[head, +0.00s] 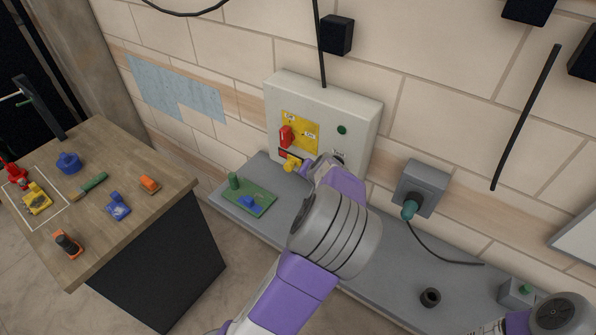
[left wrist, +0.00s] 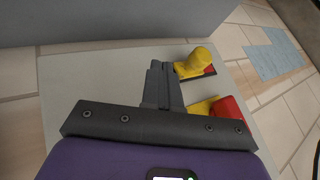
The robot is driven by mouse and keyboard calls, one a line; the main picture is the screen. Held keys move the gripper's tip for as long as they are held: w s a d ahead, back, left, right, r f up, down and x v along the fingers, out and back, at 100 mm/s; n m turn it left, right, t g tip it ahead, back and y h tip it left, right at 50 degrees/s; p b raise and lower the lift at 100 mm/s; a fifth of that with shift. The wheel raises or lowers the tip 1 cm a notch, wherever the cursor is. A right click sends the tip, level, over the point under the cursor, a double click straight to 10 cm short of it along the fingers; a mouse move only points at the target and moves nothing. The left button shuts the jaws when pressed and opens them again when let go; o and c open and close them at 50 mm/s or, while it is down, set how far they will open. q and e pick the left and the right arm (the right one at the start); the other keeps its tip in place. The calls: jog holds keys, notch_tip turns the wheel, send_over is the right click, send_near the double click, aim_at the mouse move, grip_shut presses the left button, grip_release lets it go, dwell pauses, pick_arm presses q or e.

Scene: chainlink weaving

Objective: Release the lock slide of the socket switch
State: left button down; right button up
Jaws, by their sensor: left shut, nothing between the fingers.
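The socket switch is a pale grey box (head: 358,113) on the wall. Its yellow plate (head: 302,123) carries a red handle (head: 286,137), which also shows in the left wrist view (left wrist: 231,113). Below the handle is the lock slide, with a yellow knob (head: 291,165) beside a red and dark strip. The knob shows at the top of the left wrist view (left wrist: 196,62). My left gripper (head: 308,167) is shut and empty, its fingertips right beside the knob; I cannot tell if they touch. My left wrist hides the box's lower right. My right gripper is out of view.
A grey ledge (head: 385,262) runs below the box, bearing a green board (head: 262,205). A socket with a green plug (head: 410,208) and cable is to the right. A wooden workbench (head: 150,213) with several small tools stands left.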

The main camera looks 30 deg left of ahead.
aim_at(291, 164)
pick_arm(q)
jog(key=w+a+f, duration=0.2)
jog(key=a, duration=0.3)
jog(key=shift+a, duration=0.2)
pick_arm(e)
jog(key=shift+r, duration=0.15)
pick_arm(q)
jog(key=shift+a, duration=0.1)
